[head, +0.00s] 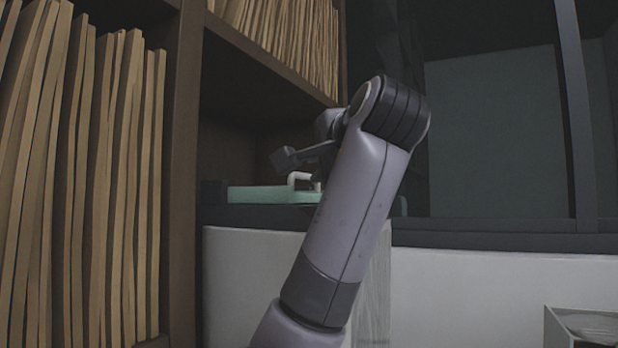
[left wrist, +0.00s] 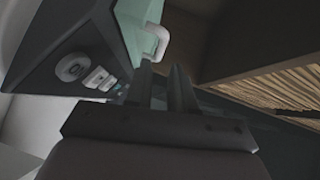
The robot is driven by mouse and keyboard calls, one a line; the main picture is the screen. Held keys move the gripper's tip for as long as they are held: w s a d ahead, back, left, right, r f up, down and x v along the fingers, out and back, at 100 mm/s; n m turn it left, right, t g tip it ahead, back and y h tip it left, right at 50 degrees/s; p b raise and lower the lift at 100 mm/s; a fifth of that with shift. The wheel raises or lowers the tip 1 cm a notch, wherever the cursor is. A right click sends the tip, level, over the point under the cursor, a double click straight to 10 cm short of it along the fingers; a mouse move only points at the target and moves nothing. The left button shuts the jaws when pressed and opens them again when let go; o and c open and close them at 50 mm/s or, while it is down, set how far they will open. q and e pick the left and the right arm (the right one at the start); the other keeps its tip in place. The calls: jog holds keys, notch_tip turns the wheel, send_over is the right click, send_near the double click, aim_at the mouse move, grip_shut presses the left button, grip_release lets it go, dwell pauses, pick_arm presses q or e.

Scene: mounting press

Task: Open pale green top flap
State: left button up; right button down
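The pale green top flap (head: 262,195) lies flat on the dark top of the press, behind my left arm in the head view. A white bent handle (head: 300,178) stands up from it. In the left wrist view, the flap (left wrist: 130,22) is at the top and its handle (left wrist: 157,43) sits just beyond my fingertips. My left gripper (left wrist: 162,71) is open, with a narrow empty gap between its two fingers. In the head view, the left gripper (head: 287,158) is just above the flap, near the handle, partly hidden by my arm. My right gripper is not in view.
A dark control panel with a round knob (left wrist: 72,67) and pale buttons (left wrist: 98,78) is left of my fingers in the wrist view. A wooden shelf (head: 187,150) with upright folders (head: 90,190) stands left of the press. A box (head: 585,328) is at the lower right.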

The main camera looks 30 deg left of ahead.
aim_at(306, 176)
pick_arm(q)
jog(key=p+x, duration=0.1)
jog(key=x, duration=0.4)
jog(key=shift+w+a+p, duration=0.15)
jog(key=shift+a+p, duration=0.15)
jog(key=shift+p, duration=0.1)
jog(key=shift+w+a+f, duration=0.15)
jog(key=shift+w+a, duration=0.2)
jog(key=shift+w, duration=0.05)
jog(key=shift+c, duration=0.3)
grip_shut()
